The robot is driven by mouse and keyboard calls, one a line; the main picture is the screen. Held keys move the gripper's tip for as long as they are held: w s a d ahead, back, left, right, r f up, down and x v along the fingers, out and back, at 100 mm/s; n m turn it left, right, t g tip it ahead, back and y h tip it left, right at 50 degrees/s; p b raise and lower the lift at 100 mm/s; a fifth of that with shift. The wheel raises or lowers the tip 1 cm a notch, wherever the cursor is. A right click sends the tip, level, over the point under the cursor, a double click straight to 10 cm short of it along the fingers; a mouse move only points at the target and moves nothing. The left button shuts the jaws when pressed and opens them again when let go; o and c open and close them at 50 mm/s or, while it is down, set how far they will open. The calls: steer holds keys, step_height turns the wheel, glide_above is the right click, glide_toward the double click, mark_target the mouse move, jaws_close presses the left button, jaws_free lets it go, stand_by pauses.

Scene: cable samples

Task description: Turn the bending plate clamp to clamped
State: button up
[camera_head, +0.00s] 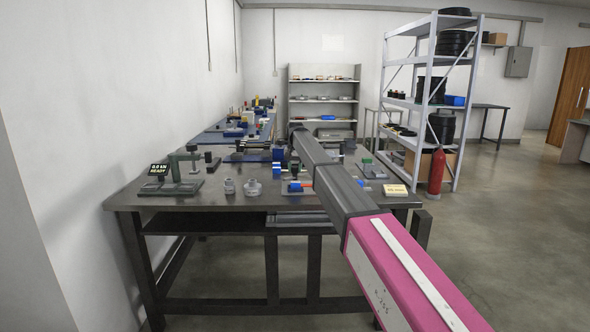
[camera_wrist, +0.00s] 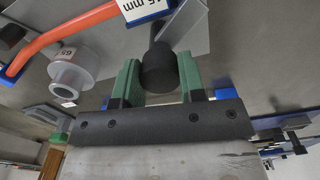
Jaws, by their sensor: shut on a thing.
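In the wrist view, my gripper (camera_wrist: 158,80) has its two green fingers on either side of a black cylindrical knob (camera_wrist: 159,68), shut on it. The knob sits by a grey plate (camera_wrist: 186,30) and looks like the handle of the bending plate clamp; whether the clamp stands clamped or open cannot be told. An orange cable (camera_wrist: 62,46) curves at the left, beside a pale flanged spool (camera_wrist: 75,75) and a blue-edged label (camera_wrist: 143,8) reading "mm". In the head view, my arm hides the gripper and most of the clamp area.
The dark workbench (camera_head: 235,200) carries a press with a "0.0 kN READY" display (camera_head: 159,169), metal weights (camera_head: 252,187) and a yellowish sign (camera_head: 396,189). A red extinguisher (camera_head: 437,172) and a shelf rack (camera_head: 432,85) stand to the right. Open floor lies at the right.

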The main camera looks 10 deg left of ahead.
steer(key=n, duration=1)
steer(key=shift+n, duration=0.4)
stand_by(0.4)
steer(key=o, duration=0.9)
steer(key=shift+o, duration=0.2)
step_height(320, 180, up, 11)
steer(key=shift+s+f, duration=0.1)
steer(key=shift+s, duration=0.05)
